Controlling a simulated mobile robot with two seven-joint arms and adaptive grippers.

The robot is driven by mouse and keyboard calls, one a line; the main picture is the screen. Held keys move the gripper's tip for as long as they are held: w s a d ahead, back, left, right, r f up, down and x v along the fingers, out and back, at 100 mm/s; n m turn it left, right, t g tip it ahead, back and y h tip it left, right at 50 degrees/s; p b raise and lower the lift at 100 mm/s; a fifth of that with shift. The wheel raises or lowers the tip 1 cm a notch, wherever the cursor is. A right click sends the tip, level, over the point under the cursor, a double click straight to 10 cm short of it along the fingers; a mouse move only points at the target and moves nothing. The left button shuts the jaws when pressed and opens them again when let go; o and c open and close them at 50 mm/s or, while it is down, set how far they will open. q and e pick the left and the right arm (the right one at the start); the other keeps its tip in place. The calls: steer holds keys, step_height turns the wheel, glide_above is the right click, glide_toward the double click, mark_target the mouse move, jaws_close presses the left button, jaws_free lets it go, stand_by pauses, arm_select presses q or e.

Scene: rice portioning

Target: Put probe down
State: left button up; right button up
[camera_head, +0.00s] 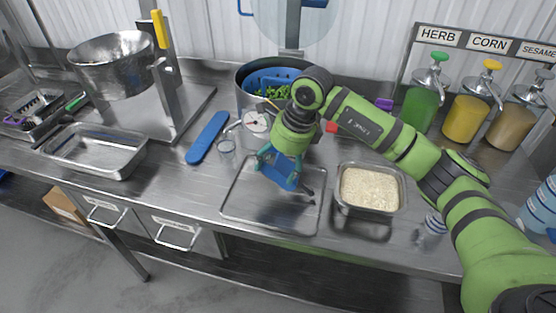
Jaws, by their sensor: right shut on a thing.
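My right gripper (281,167) reaches in from the right and points down over a flat metal tray (245,207). It is shut on a blue thing with a dark end, which looks like the probe (290,181). The probe is just above or touching the tray; I cannot tell which. The fingers hide part of it. My left gripper is not in view.
A metal pan of rice (370,189) stands right of the tray. An empty pan (95,150) is farther left. Sauce pump bottles (464,120) stand at the back right.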

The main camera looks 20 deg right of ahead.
steer(key=shift+f, duration=0.4)
steer(key=shift+f, duration=0.15)
steer(key=o, duration=1.1)
steer(key=shift+o, duration=0.2)
